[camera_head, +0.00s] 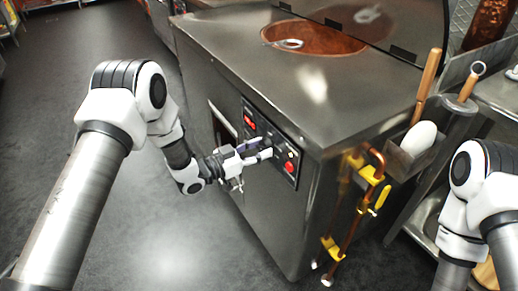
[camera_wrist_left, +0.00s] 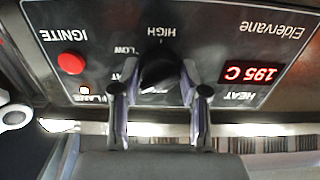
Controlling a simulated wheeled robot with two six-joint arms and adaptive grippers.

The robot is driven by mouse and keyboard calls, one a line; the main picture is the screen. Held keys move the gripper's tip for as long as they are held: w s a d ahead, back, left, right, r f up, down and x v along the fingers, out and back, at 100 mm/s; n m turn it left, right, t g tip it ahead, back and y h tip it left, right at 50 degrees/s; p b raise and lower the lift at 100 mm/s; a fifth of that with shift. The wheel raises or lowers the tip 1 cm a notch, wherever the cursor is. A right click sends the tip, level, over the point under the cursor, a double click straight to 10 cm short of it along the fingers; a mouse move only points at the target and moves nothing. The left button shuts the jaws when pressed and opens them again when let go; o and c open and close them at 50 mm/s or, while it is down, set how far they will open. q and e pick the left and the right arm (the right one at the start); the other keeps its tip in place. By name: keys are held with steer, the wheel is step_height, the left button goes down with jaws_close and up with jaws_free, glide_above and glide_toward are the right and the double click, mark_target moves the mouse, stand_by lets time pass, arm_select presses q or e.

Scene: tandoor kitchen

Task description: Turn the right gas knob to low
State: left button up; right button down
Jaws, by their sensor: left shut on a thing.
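A dark round gas knob (camera_wrist_left: 160,68) sits on the black control panel (camera_head: 295,178) on the side of the steel tandoor cabinet. My left gripper (camera_head: 262,150) reaches the panel from the left. In the left wrist view, its two fingers (camera_wrist_left: 158,82) are shut on the knob, one on each side. That view is upside down; HIGH and LOW labels lie around the knob. The direction of the knob's pointer cannot be told. Only this one knob shows clearly. My right gripper is out of view; part of my right arm shows at the right edge.
A red IGNITE button (camera_wrist_left: 70,63), a lit flame lamp (camera_wrist_left: 85,90) and a red 195 C display (camera_wrist_left: 249,73) flank the knob. Copper pipes with yellow valves (camera_head: 372,174) stand at the cabinet's right side. The dark floor at left is clear.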

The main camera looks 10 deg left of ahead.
arm_select(q)
steer(key=shift+m, duration=0.4)
steer(key=m+b, duration=0.1)
steer(key=m, duration=0.4)
steer(key=shift+w+b, duration=0.1)
steer(key=shift+b, duration=0.3)
steer(key=m+b, duration=0.2)
steer(key=m, duration=0.3)
steer(key=shift+r+m, duration=0.15)
steer(key=shift+m, duration=0.25)
steer(key=o, duration=1.1)
steer(key=shift+o, duration=0.2)
steer(key=shift+a, duration=0.1)
steer(key=v, duration=1.2)
